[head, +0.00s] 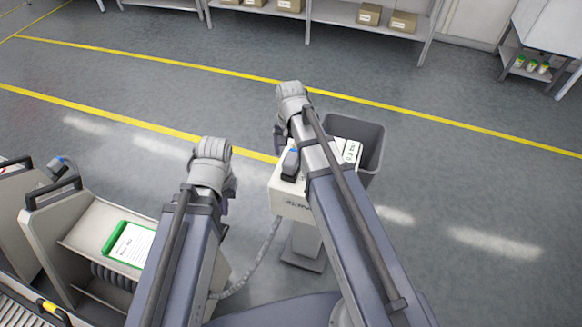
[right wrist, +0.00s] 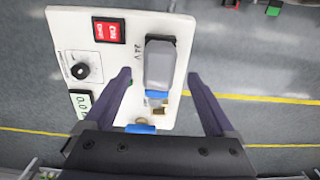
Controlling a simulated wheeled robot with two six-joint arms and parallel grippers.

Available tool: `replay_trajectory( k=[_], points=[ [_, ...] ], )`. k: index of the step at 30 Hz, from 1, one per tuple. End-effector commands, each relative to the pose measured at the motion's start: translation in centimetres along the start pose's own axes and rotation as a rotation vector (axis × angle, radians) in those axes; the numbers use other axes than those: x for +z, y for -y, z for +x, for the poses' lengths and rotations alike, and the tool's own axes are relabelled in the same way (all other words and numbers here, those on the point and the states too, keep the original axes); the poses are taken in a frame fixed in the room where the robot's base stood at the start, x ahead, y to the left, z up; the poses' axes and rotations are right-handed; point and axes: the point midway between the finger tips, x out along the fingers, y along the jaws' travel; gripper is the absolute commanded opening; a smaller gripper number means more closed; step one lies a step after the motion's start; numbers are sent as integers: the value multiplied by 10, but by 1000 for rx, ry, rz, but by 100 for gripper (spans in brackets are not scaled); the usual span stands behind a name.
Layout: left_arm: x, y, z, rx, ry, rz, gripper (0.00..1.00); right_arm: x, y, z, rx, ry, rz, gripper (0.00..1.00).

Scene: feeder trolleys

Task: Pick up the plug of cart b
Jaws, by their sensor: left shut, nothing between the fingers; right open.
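A grey plug (right wrist: 160,66) with a dark end and a blue band sits on the white panel of a pedestal (right wrist: 85,45). It also shows in the head view (head: 290,163) beside my right arm. My right gripper (right wrist: 158,78) is open above the panel, one finger on each side of the plug, not closed on it. Another grey and blue plug (head: 62,167) is at a cart on the far left. I cannot read which cart is b. My left gripper (head: 214,172) is shut and empty above the floor between the cart and pedestal; its fingertips are mostly hidden.
A cart (head: 85,225) with a green-edged card (head: 130,244) stands at the lower left. A grey hose (head: 255,262) hangs between pedestal and cart side. A dark grey bin (head: 368,140) stands behind the pedestal. The floor to the right is clear. Shelves with boxes line the back.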

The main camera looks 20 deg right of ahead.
Motion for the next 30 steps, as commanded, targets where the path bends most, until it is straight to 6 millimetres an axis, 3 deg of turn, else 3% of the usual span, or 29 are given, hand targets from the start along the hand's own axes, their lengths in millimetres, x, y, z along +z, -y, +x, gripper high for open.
replay_trajectory(
  k=[1,6,16,30],
  points=[
    [-1,-1,13,0,0,0,0,-1,-1,13,0,0,0,90],
    [-2,-3,34,0,0,0,0,-1,-1,34,0,0,0,90],
    [-2,-4,37,0,0,0,0,-1,-1,37,0,0,0,90],
    [-2,-4,37,0,0,0,0,-1,-1,37,0,0,0,38]
  ],
)
